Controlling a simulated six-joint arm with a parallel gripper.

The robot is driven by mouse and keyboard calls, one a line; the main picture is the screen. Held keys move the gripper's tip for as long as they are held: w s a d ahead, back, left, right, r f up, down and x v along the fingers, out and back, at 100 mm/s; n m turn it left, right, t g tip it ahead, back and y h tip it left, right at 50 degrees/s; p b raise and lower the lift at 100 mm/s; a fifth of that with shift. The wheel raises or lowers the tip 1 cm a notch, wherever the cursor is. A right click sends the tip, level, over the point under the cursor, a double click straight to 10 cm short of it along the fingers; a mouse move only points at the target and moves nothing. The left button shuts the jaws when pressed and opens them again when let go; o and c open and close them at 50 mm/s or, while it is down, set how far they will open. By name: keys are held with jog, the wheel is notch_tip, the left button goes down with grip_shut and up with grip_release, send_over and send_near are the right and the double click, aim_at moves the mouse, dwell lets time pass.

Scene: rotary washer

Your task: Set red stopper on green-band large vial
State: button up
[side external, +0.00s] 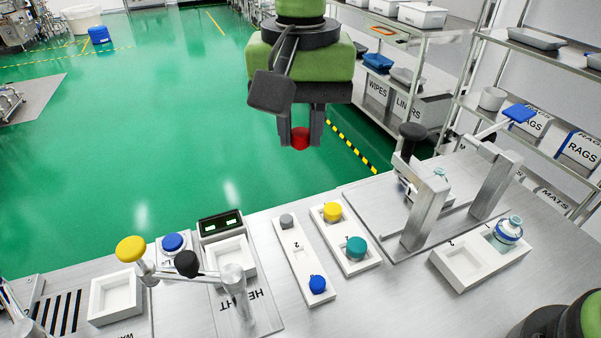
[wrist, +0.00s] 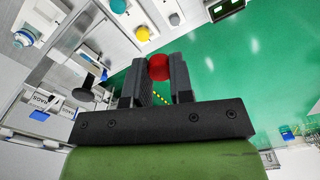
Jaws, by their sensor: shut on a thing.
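The red stopper (side external: 300,138) is held between the fingertips of my gripper (side external: 300,142), high above the back edge of the bench. It also shows in the wrist view (wrist: 159,67) between the two dark fingers. A clear vial with a blue band (side external: 508,231) stands in the white two-place block (side external: 462,268) at the right. Another clear vial (side external: 440,176) is partly hidden behind the metal uprights of the lever fixture; its band colour cannot be told. I cannot make out a green band on any vial. My gripper is well apart from both vials.
White holders in the middle carry a grey stopper (side external: 287,221), a blue stopper (side external: 317,284), a yellow stopper (side external: 332,211) and a teal stopper (side external: 356,248). The lever fixture (side external: 425,212) stands tall at right. A yellow-knobbed fixture (side external: 131,250) stands at left.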

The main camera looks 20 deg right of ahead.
notch_tip(320, 180, up, 4)
jog(key=shift+f, duration=0.1)
jog(key=w+d, duration=0.1)
jog(key=d, duration=0.2)
jog(key=w+d, duration=0.1)
jog(key=d, duration=0.2)
jog(key=w+d, duration=0.1)
jog(key=d, duration=0.2)
jog(key=shift+w+d+r, duration=0.1)
jog(key=shift+w+r, duration=0.1)
grip_shut()
send_over(439, 173)
jog(key=shift+w+d+f, duration=0.15)
jog(key=shift+d+f, duration=0.15)
jog(key=shift+d, duration=0.3)
grip_release()
jog(key=f, duration=0.9)
jog(key=shift+a+f, duration=0.2)
jog(key=shift+f, duration=0.2)
jog(key=shift+w+f, duration=0.1)
jog(key=shift+f, duration=3.55)
jog(key=shift+f, duration=0.25)
